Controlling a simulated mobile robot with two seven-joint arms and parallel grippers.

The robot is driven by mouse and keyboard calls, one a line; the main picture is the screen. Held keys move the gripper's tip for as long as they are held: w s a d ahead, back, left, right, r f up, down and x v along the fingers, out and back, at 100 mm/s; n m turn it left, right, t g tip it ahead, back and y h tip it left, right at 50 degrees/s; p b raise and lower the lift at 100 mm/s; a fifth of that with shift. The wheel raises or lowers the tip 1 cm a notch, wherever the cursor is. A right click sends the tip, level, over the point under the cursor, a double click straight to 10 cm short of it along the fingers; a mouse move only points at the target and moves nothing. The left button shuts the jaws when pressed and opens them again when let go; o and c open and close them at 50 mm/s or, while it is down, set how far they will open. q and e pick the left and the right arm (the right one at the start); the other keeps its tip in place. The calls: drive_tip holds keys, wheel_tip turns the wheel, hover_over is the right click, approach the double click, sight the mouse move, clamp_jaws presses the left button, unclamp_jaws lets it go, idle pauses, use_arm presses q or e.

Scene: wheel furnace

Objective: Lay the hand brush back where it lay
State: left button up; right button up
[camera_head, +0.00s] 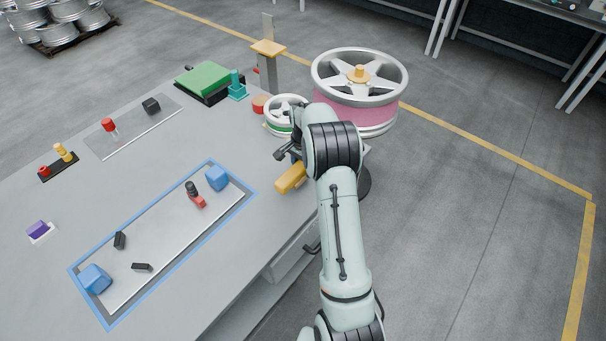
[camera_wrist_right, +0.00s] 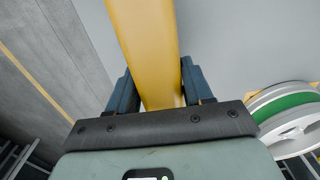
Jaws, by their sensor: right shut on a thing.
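The hand brush (camera_head: 291,178) shows as a yellow block at the table's right edge, just below my right gripper (camera_head: 287,152) in the head view. In the right wrist view its smooth yellow body (camera_wrist_right: 143,45) runs between the two dark fingers of my right gripper (camera_wrist_right: 150,88), which is shut on it. Its bristles cannot be made out. I cannot tell whether the brush touches the table (camera_head: 245,222) or hangs just above it. My left gripper is not in view.
A small wheel with a green band (camera_head: 284,108) stands close behind my gripper; it also shows in the wrist view (camera_wrist_right: 285,105). A large wheel with a pink band (camera_head: 358,112) is beyond. A blue-framed tray (camera_head: 175,262) holds several parts. Bare tabletop lies between tray and brush.

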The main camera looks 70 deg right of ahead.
sight(303, 174)
drive_tip(key=shift+f, duration=1.95)
drive_tip(key=shift+f, duration=0.2)
drive_tip(key=o, duration=1.1)
wheel_tip(303, 174, up, 12)
drive_tip(key=shift+r, duration=0.2)
